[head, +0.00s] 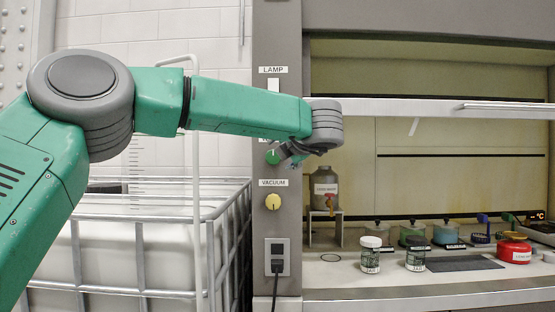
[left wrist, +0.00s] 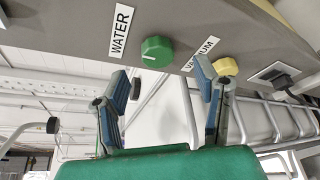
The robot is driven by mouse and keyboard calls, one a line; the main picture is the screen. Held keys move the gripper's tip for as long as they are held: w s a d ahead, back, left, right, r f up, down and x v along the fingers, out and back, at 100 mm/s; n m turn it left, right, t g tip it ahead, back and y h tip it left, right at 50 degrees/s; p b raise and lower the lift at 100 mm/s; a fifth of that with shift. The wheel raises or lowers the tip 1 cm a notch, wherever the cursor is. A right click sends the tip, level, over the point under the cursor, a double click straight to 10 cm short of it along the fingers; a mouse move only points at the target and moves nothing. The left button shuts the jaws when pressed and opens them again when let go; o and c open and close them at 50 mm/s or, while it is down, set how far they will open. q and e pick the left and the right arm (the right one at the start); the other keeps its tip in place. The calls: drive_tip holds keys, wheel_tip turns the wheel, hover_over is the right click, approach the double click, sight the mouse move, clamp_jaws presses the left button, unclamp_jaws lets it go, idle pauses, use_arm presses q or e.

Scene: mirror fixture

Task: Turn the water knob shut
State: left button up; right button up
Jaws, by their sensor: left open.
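The green water knob (left wrist: 157,51) sits on the grey panel beside the WATER label (left wrist: 120,32) in the left wrist view. A pale line marks its face. In the head view the green knob (head: 271,158) shows at the left edge of my left gripper (head: 287,156), and the label above it is mostly hidden by my arm. My left gripper (left wrist: 160,76) is open, its two fingers apart on either side below the knob in the wrist view. The knob appears just beyond the fingertips, not between the pads. My right gripper is not in view.
The yellow vacuum knob (head: 273,202) is below the green knob, with a power outlet (head: 277,257) lower down. A fume hood with jars (head: 371,255) and a metal container (head: 324,187) stands at right. A caged white tank (head: 110,250) stands at left.

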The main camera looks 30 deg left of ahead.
use_arm(q)
drive_tip(key=v, duration=0.6)
drive_tip(key=shift+s+a+f, duration=0.1)
drive_tip(key=shift+f, duration=0.05)
